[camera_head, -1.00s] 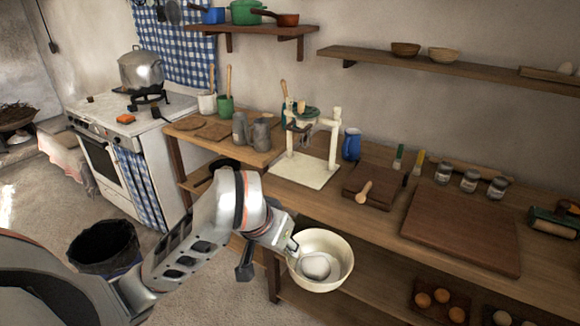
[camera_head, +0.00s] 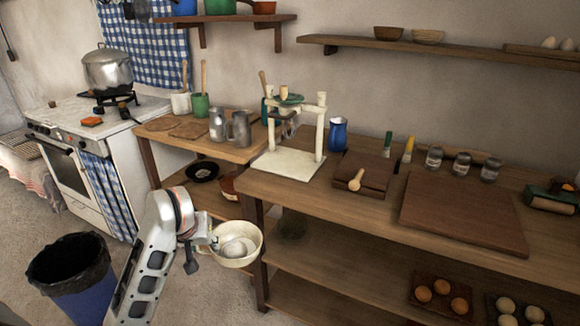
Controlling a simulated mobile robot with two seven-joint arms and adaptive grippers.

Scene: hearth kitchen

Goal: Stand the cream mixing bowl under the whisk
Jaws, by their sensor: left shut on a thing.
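The cream mixing bowl (camera_head: 252,258) holds a pale rounded mass and hangs in front of the wooden bench, below the level of its top. My left gripper (camera_head: 212,241) is shut on the bowl at its left rim; the fingertips are partly hidden. The cream stand (camera_head: 321,130) rises from a flat pale base (camera_head: 288,165) on the bench's left end, behind and above the bowl. A green-topped mechanism (camera_head: 290,100) sits on its crossbar; the whisk below it is too small to make out clearly. My right gripper is not in view.
On the bench (camera_head: 290,190), a small board with a wooden spoon (camera_head: 357,180) and a blue jug (camera_head: 338,133) stand right of the stand. A large board (camera_head: 465,210) lies further right. Metal jugs (camera_head: 240,130) stand on the left table. The stand's base is bare.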

